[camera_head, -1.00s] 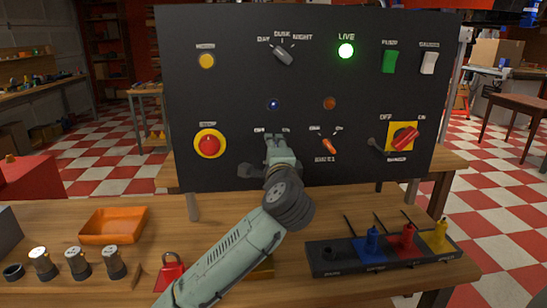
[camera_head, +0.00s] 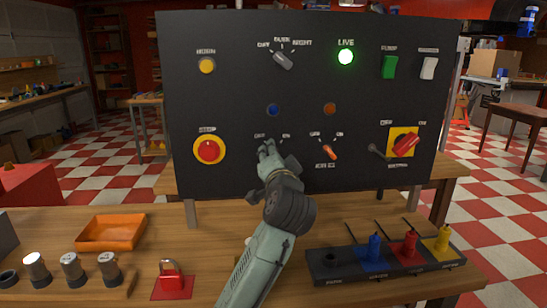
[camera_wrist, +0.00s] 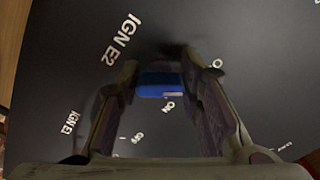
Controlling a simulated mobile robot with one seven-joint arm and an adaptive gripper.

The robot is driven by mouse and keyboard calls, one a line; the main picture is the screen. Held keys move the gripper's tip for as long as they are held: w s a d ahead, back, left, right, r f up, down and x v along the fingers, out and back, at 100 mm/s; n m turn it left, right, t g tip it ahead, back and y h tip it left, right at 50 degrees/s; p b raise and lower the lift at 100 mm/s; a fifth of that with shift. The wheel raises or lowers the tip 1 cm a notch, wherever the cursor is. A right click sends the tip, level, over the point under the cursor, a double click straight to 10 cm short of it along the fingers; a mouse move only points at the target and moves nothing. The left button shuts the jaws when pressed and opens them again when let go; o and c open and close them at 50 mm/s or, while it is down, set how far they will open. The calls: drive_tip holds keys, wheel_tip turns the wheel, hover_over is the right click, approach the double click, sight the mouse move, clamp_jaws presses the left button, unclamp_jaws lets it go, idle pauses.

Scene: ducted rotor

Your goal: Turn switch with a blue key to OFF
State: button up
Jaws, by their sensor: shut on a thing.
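The blue key (camera_wrist: 160,79) sits in the black panel (camera_head: 225,80) between my fingers in the wrist view. My gripper (camera_wrist: 165,70) is shut on it. ON and OFF labels show near it, tilted because the wrist is rolled. In the head view my gripper (camera_head: 266,147) is at the panel's lower middle, below its OFF and ON labels, and hides the key. The blue lamp (camera_head: 273,110) above it looks dim. The exact pointing of the key is hard to tell.
An orange-handled switch (camera_head: 330,152) sits just right of my gripper. A red stop button (camera_head: 209,150) is to the left, and a red rotary switch (camera_head: 404,145) is at the far right.

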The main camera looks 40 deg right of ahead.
drive_tip(key=shift+n, duration=0.3)
drive_tip(key=o, duration=1.2)
drive_tip(key=shift+c, duration=0.2)
drive_tip(key=v, duration=1.2)
drive_tip(key=shift+w+a, duration=0.1)
